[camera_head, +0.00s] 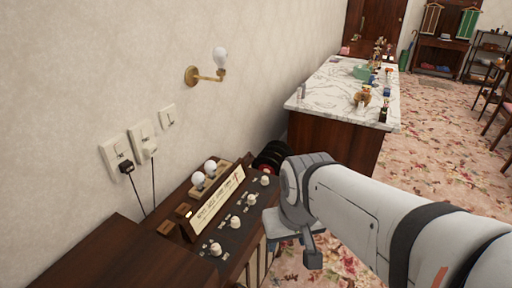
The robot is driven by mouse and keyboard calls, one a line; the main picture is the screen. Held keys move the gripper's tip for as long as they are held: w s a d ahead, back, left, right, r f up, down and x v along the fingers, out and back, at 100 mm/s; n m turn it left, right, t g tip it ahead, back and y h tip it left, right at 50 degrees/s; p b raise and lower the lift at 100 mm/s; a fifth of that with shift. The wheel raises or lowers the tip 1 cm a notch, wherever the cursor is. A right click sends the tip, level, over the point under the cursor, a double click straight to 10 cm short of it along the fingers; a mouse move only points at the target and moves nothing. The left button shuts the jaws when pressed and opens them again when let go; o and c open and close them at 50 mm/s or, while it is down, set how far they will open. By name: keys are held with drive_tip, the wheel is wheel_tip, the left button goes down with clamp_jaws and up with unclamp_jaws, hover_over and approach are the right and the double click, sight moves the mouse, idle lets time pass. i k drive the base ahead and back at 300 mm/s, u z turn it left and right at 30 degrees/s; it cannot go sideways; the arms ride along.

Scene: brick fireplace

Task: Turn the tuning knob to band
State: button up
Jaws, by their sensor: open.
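A dark wooden radio-like cabinet stands against the wall at lower left, with a lit cream dial strip (219,203) and a black control panel (226,236). Several cream knobs run along the panel: a near one (216,248), middle ones (235,222) and (251,199), and a far one (265,180). Their labels are too small to read, so I cannot tell which is the tuning knob. My gripper (293,252) is open, just right of the panel, pointing down and apart from the knobs. My wrist may hide part of the cabinet's right side.
Two bulbs (204,173) stand behind the dial. Wall plugs (125,167) have hanging cords at left, below a wall lamp (219,58). A marble-topped counter (330,83) with small items stands beyond. Floral carpet (455,130) is open at right.

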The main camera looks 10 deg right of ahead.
sight(265, 181)
drive_tip(key=u, duration=2.1)
drive_tip(key=k, duration=0.7)
drive_tip(key=z, duration=1.9)
drive_tip(key=i, duration=1)
